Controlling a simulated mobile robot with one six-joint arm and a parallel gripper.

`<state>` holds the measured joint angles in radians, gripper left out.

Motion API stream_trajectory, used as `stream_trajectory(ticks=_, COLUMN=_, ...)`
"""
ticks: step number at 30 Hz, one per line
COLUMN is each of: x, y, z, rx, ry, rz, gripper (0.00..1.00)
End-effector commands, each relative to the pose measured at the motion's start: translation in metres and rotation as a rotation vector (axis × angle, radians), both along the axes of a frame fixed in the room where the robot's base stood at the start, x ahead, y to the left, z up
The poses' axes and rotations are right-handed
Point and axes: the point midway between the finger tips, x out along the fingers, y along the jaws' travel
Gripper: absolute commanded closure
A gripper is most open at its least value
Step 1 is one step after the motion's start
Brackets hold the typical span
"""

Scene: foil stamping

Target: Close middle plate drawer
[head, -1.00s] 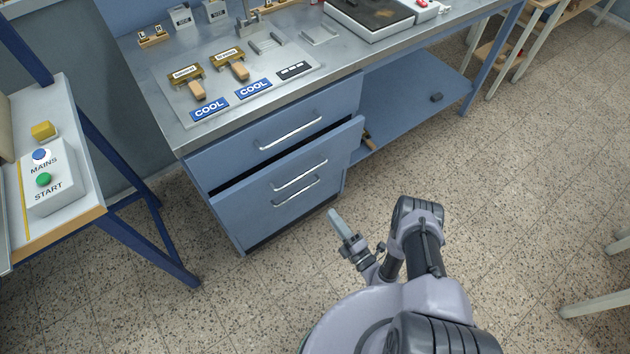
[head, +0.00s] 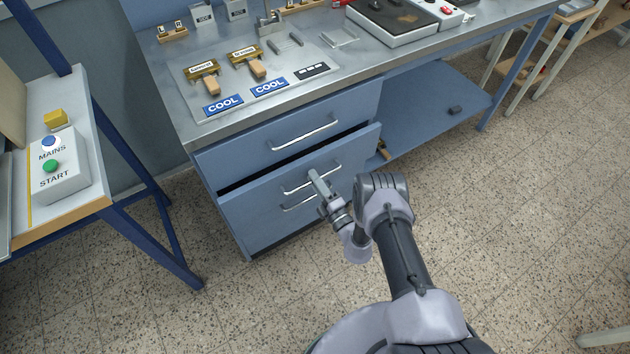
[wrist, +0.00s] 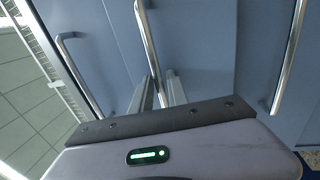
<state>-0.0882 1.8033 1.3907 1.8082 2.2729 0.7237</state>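The blue middle plate drawer (head: 262,189) stands pulled out, with a dark gap above its front and its right side wall showing. Its bar handle (head: 325,174) also shows in the wrist view (wrist: 147,40), passing beside or between my fingers. My gripper (head: 316,180) is in front of this drawer at its handle; contact cannot be told. In the wrist view my two fingers (wrist: 160,88) show a narrow gap between them, and whether they are shut on the handle is unclear.
The top drawer (head: 285,138) looks shut above; the lower handle (head: 300,203) is just below. The bench top (head: 180,105) overhangs the drawers. A START and MAINS box (head: 60,165) stands on a side table at left. A blue lower shelf (head: 435,105) is at right.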

Motion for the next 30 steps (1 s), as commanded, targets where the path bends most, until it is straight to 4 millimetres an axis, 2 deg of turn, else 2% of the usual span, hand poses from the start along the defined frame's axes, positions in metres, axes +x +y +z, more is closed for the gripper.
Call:
stream_trajectory(ticks=2, x=-0.0002, y=-0.0001, z=0.0001, rx=0.000, ry=0.000, rz=0.000, gripper=0.80)
stream_trajectory(ticks=6, x=-0.0003, y=-0.0001, z=-0.0001, rx=0.000, ry=0.000, rz=0.000, gripper=1.00)
stream_trajectory(ticks=30, x=-0.0007, y=0.0000, z=-0.0004, rx=-0.001, ry=0.001, rz=0.001, gripper=1.00)
